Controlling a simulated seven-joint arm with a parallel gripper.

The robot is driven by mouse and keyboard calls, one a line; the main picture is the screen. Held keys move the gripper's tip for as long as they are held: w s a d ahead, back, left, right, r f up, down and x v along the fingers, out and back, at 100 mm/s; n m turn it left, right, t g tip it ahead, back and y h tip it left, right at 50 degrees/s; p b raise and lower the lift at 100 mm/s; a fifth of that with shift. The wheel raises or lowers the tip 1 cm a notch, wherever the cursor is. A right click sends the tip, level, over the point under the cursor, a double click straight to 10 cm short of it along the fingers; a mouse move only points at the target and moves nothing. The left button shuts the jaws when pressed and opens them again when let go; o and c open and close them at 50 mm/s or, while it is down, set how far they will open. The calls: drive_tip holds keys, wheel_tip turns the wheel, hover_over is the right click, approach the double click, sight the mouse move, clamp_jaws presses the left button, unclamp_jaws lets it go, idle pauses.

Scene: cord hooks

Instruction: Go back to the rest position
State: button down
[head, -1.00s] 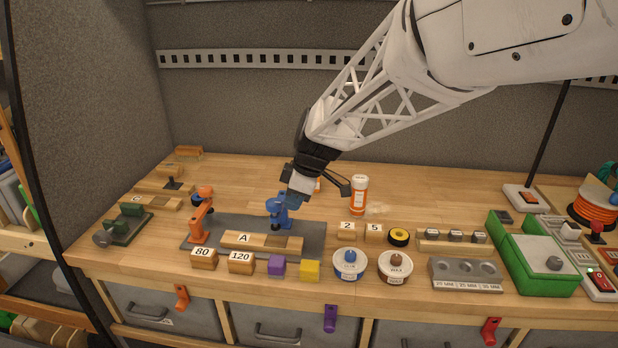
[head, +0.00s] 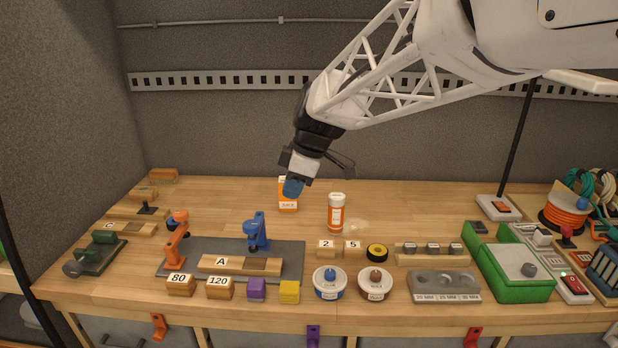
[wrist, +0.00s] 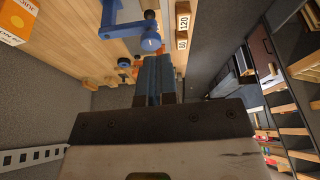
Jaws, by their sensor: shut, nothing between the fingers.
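My gripper (head: 293,187) hangs above the middle of the workbench (head: 420,195) in the head view, its blue fingertips pointing down. Its fingers also show in the wrist view (wrist: 154,80), closed together with nothing between them. In the head view it overlaps an orange and white juice carton (head: 288,205), part of which is hidden behind it. The blue clamp (head: 257,232) stands on the grey mat (head: 295,252), below and left of the gripper in the head view.
An orange clamp (head: 176,240) and board A (head: 228,263) are on the mat. An orange pill bottle (head: 336,213) stands to the right. Front blocks, two round tins (head: 330,284) and a green box (head: 517,270) line the bench. The back middle of the bench is mostly clear.

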idle(0.3)
drive_tip(key=s+d+f+m+t+h, duration=0.1)
drive_tip(key=s+d+f+m+h, duration=0.1)
drive_tip(key=s+d+m, duration=0.7)
drive_tip(key=s+d+f+m+t+h, duration=0.1)
drive_tip(key=s+d+f+m+h, duration=0.1)
drive_tip(key=s+d+m, duration=0.8)
drive_tip(key=s+d+f, duration=0.1)
drive_tip(key=s+d, duration=0.5)
drive_tip(key=s, duration=0.2)
drive_tip(key=shift+s+d+f+t, duration=0.2)
drive_tip(key=shift+s+d+t, duration=0.05)
drive_tip(key=shift+s+t, duration=0.15)
drive_tip(key=shift+w+r, duration=0.1)
idle(1.9)
